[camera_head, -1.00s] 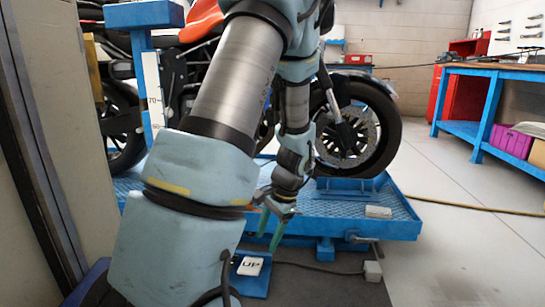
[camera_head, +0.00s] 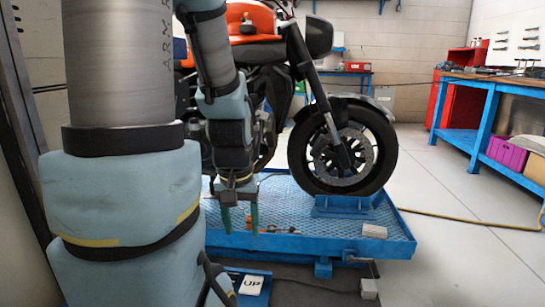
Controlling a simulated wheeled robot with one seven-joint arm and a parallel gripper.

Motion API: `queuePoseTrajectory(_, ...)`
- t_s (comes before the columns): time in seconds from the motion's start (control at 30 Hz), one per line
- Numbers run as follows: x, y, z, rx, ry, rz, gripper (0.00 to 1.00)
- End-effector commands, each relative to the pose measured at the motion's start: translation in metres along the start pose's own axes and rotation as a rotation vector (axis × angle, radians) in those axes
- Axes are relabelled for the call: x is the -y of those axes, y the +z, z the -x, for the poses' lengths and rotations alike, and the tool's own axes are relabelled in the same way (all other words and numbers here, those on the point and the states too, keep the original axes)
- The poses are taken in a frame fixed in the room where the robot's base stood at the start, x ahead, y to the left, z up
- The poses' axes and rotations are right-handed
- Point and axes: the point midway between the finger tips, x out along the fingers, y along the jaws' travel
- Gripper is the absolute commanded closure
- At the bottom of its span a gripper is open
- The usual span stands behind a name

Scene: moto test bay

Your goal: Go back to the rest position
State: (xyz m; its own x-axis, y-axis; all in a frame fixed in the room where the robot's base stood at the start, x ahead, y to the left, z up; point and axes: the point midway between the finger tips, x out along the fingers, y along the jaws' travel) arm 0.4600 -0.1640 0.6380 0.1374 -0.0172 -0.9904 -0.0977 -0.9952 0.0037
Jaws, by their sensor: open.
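My gripper (camera_head: 240,219) hangs pointing down in front of the blue lift platform (camera_head: 408,222), left of the motorcycle's front wheel. My arm fills the left side of the view and hides part of the motorcycle (camera_head: 256,52). The motorcycle is orange and black and stands upright on the platform, its front wheel (camera_head: 343,153) in a blue chock (camera_head: 343,207).
A white block (camera_head: 374,231) lies on the platform's near right corner. Small items (camera_head: 285,231) lie near its front edge. A pedal marked UP (camera_head: 252,285) is on the floor in front. A blue workbench (camera_head: 490,105) stands at right. The floor between is clear, crossed by a yellow hose (camera_head: 470,218).

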Motion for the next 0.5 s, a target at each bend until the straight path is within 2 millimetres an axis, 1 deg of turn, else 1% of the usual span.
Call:
queuePoseTrajectory(0.03,0.000,-0.004,0.031,0.000,0.000,-0.001,0.41)
queuePoseTrajectory(0.5,-0.001,-0.025,0.177,0.000,0.000,-0.002,0.41)
